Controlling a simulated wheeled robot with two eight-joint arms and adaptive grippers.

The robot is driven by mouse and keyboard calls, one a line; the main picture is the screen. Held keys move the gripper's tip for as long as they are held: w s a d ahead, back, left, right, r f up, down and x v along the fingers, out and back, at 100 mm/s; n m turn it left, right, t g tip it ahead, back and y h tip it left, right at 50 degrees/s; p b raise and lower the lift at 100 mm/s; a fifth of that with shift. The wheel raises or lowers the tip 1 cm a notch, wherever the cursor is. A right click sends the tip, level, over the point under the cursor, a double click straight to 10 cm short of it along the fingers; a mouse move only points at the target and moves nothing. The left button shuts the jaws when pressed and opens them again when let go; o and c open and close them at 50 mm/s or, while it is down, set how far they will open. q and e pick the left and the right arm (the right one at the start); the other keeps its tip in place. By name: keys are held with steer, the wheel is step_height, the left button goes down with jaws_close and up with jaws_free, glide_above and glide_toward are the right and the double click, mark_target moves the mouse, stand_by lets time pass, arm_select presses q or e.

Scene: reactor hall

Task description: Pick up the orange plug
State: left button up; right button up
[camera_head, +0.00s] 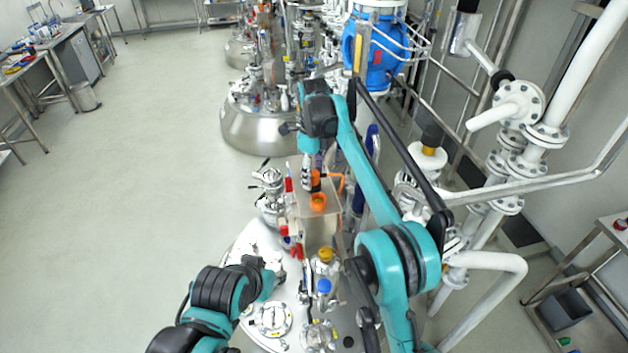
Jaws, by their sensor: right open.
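Two orange pieces show near the steel box-like stand in the middle. One is a round, cup-like orange piece (318,201) on the stand's top. The other is a smaller upright orange piece (316,180) just behind it; which one is the plug I cannot tell for sure. My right gripper (306,183) points down, open, right beside the upright orange piece at its left. Whether they touch is too small to tell. My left gripper (277,266) is low over the steel vessel lid, partly hidden by its own wrist; its fingers are unclear.
The steel vessel lid (250,240) carries several fittings, including a yellow-capped one (325,255) and a blue-capped one (324,286). White pipes (520,105) and a blue valve (372,50) stand to the right. The floor (130,190) at left is clear.

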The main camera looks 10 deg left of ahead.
jaws_close()
steer(key=shift+r, duration=0.15)
